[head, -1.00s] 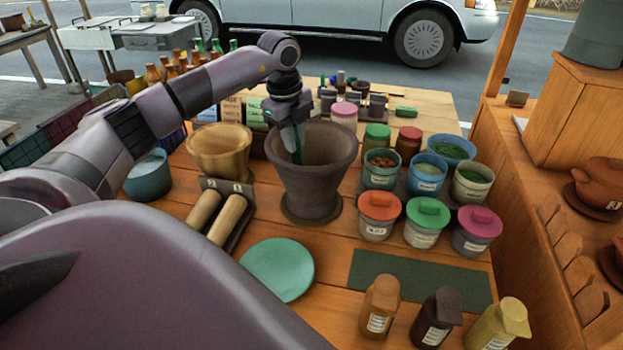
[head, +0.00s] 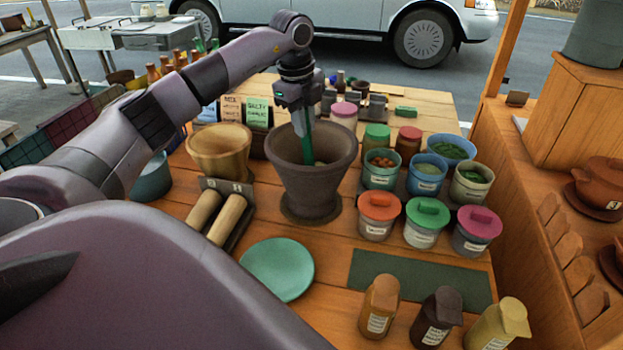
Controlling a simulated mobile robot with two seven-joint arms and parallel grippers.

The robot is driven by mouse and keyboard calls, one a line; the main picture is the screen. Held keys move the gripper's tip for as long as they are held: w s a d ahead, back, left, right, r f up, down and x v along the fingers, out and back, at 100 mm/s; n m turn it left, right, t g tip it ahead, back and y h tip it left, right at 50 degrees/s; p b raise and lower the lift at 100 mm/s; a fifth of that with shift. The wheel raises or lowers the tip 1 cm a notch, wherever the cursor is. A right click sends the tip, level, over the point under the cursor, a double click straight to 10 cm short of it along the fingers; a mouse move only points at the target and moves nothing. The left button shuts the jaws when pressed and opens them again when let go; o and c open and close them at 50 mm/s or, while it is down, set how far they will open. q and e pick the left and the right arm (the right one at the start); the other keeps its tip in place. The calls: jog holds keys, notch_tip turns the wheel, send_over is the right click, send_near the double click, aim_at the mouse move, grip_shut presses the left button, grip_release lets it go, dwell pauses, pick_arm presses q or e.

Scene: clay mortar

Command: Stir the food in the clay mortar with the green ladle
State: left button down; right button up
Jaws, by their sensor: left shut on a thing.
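The dark clay mortar (head: 308,190) stands upright on the wooden table. The green ladle (head: 304,145) reaches down into the mortar's mouth, and its lower end is inside. A small pale bit of food (head: 319,164) shows inside the mortar; the rest of its contents is hidden by the wall. My left gripper (head: 301,106) is above the mortar's back rim, pointing down, and is shut on the upper part of the ladle. My right gripper is not in view.
A wooden bowl (head: 219,150) stands close left of the mortar. Several lidded and open tubs, such as the orange-lidded one (head: 379,215), stand to its right. Two wooden rollers (head: 215,217) and a green plate (head: 278,268) lie in front.

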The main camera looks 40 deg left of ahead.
pick_arm(q)
notch_tip(320, 180, up, 14)
dwell(0.7)
dwell(0.5)
